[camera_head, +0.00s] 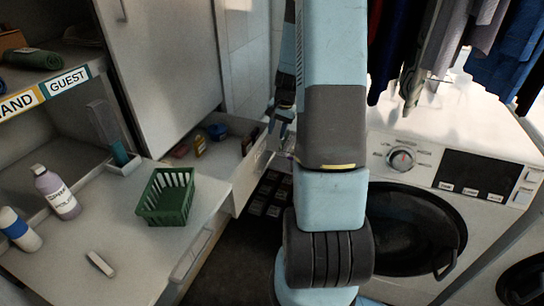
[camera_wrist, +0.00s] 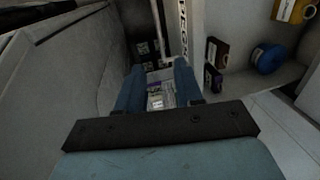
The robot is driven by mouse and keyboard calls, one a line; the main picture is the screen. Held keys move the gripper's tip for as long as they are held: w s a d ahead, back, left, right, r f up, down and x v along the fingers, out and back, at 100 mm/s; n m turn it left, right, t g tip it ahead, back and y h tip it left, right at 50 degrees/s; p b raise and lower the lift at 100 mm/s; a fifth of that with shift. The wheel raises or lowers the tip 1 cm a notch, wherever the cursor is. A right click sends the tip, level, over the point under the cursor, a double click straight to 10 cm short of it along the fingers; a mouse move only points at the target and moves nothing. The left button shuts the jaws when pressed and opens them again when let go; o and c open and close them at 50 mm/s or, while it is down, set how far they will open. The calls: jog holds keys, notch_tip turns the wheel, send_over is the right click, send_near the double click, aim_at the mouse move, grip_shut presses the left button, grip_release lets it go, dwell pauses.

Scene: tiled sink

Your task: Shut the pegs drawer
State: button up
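The pegs drawer (camera_head: 228,147) stands pulled out below the tall cabinet door in the head view. Its front panel, with partly readable letters, shows edge-on in the wrist view (camera_wrist: 195,45), and its inside lies to the right. My gripper (camera_head: 284,128) is just right of the drawer front in the head view, partly hidden by my arm. In the wrist view my gripper (camera_wrist: 160,72) has its two blue fingers apart, outside the drawer front, with the right finger close to it. I cannot tell whether it touches. A thin pale bar, perhaps the handle, shows beyond the fingers.
Small boxes (camera_wrist: 216,50) and a blue round item (camera_wrist: 268,58) lie in the drawer. A green basket (camera_head: 168,196) and bottles (camera_head: 57,192) stand on the counter at left. A washing machine (camera_head: 445,165) is at right, under hanging clothes (camera_head: 450,40).

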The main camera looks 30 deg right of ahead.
aim_at(270, 160)
jog(key=f, duration=0.4)
jog(key=w+a+f, duration=0.1)
jog(key=f, duration=0.3)
jog(key=w+f, duration=0.1)
jog(key=f, duration=0.4)
jog(key=shift+a, duration=0.3)
grip_shut()
dwell(0.9)
jog(key=shift+w+d, duration=0.1)
